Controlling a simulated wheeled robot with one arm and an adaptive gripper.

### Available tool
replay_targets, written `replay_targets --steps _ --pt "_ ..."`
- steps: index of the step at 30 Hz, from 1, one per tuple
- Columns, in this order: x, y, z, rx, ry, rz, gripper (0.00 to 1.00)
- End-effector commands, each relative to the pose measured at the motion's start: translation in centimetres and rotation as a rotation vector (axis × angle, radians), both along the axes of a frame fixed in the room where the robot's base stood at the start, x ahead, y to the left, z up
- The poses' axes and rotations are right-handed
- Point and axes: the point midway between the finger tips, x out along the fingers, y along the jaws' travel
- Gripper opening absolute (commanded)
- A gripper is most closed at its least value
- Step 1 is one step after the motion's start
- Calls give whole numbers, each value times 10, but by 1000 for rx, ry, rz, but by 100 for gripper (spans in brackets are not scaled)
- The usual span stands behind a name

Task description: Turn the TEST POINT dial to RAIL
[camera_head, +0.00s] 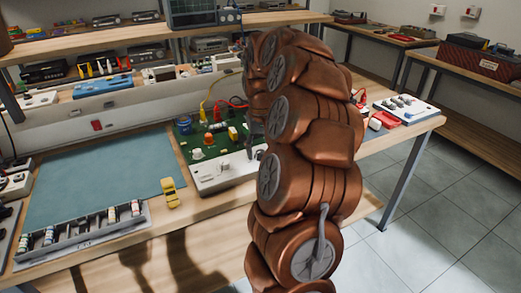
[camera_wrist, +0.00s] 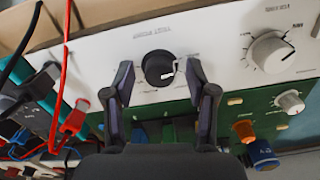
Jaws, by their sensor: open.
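A round black dial (camera_wrist: 158,66) with a small white mark sits on a white panel (camera_wrist: 215,50) in the wrist view. The mark lies on its lower right side. The printing near it is upside down and too small to read surely. My gripper (camera_wrist: 160,76) is open, with one finger on each side of the dial; I cannot tell whether either touches it. In the head view, the white panel (camera_head: 212,176) fronts a green board (camera_head: 208,140). My arm hides its right part and the black dial there.
A larger white dial (camera_wrist: 269,52) is right of the black one. Red leads (camera_wrist: 63,75) and a black lead hang at the left. Orange (camera_wrist: 244,131) and blue (camera_wrist: 262,153) parts stand on the board. A yellow toy-like item (camera_head: 170,193) is on the bench.

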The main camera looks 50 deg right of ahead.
Motion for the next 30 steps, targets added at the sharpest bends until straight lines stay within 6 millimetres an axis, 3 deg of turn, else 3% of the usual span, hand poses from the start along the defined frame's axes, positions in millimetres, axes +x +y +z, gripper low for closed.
replay_targets --steps 8,24,30 --pt "0 -1 9 -2 -1 -1 57" --pt "1 0 89 -1 -2 -1 57" --pt "1 0 109 -1 -2 0 57"
